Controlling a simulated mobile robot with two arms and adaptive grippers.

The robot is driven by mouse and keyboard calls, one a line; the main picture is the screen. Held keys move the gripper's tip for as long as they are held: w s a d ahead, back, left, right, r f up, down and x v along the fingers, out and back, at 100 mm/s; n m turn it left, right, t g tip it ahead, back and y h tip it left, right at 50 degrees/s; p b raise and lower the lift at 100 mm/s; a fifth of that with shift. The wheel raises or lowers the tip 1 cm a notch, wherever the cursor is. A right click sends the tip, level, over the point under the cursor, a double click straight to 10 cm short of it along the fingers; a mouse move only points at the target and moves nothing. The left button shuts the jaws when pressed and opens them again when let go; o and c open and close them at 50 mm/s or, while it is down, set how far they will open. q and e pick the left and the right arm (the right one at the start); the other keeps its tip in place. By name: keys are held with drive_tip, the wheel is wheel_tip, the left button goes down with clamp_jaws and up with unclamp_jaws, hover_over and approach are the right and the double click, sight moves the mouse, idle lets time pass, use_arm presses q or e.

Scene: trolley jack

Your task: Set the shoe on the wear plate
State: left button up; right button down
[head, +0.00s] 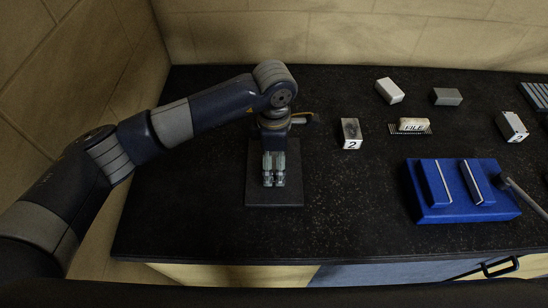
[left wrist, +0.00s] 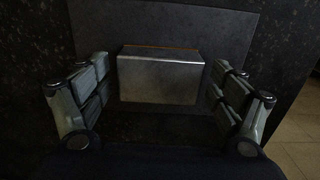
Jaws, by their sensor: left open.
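The wear plate appears to be the dark square plate (head: 257,194) lying on the bench at the left; it also shows in the left wrist view (left wrist: 226,28). My left gripper (head: 274,180) points down over this plate. In the left wrist view, a grey metal block (left wrist: 160,80), seemingly the shoe, sits between the two spread fingers, with a thin orange-brown line along its far edge. Dark gaps show on both sides, so the fingers stand apart from it. The block seems to rest on the plate; its underside is hidden. My right gripper is not seen.
A block marked 2 (head: 351,133) stands right of the plate. Further right are a labelled white piece (head: 413,125), a white block (head: 389,91), a grey block (head: 446,97), another numbered block (head: 512,127) and a blue fixture (head: 434,211). Walls close the left and back.

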sight(274, 160)
use_arm(q)
drive_tip(key=shift+r, duration=0.2)
wheel_tip(274, 160, up, 12)
drive_tip(key=b, duration=0.4)
